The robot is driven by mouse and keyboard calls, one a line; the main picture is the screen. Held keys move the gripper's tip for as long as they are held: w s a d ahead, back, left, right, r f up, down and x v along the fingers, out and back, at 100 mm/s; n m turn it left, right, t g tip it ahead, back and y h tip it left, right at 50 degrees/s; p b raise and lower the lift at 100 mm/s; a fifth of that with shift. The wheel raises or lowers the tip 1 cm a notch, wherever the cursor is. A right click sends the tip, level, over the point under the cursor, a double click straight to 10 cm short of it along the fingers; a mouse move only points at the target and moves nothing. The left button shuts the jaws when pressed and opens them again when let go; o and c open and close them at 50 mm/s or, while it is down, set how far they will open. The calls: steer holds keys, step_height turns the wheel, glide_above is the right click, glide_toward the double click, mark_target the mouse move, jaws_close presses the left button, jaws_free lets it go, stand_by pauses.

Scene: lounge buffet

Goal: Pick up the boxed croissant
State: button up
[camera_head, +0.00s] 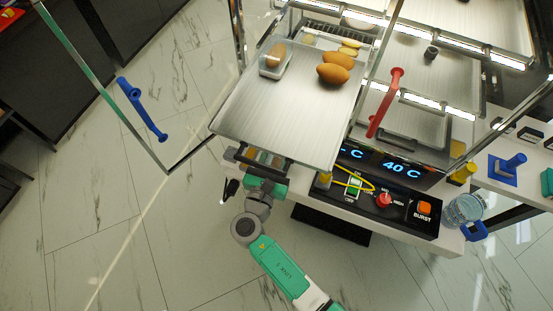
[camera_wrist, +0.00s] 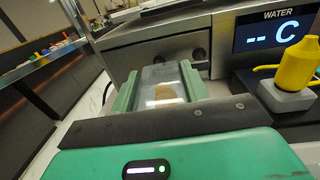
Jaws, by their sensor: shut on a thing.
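The boxed croissant shows in the wrist view as a clear box (camera_wrist: 172,74) with a tan-brown pastry inside. My gripper (camera_wrist: 160,92) has its two green fingers on either side of the box and is shut on it. In the head view my gripper (camera_head: 262,160) is at the front left of the warming cabinet, just below the front edge of the pulled-out metal tray (camera_head: 260,110). The box is mostly hidden there by the tray and gripper. Another clear box (camera_head: 273,60) with a brown item sits on the tray's far left.
Several loose brown breads (camera_head: 333,73) lie on the tray. Open glass doors with a blue handle (camera_head: 142,108) and a red handle (camera_head: 385,103) stand at the sides. A control panel (camera_head: 385,185) and a glass jug (camera_head: 464,210) are to the right. Floor at left is clear.

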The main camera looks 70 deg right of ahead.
steer(key=shift+w+a+r+p, duration=0.15)
steer(key=shift+a+r, duration=0.1)
steer(key=shift+r, duration=0.35)
steer(key=shift+s+a+r+p, duration=0.1)
steer(key=shift+a+r+p, duration=0.1)
steer(key=shift+r, duration=0.35)
steer(key=a+p, duration=0.1)
steer(key=a, duration=1.7)
steer(key=shift+w+a+p, duration=0.2)
steer(key=shift+w+p, duration=0.1)
steer(key=shift+w, duration=0.1)
steer(key=shift+f, duration=0.1)
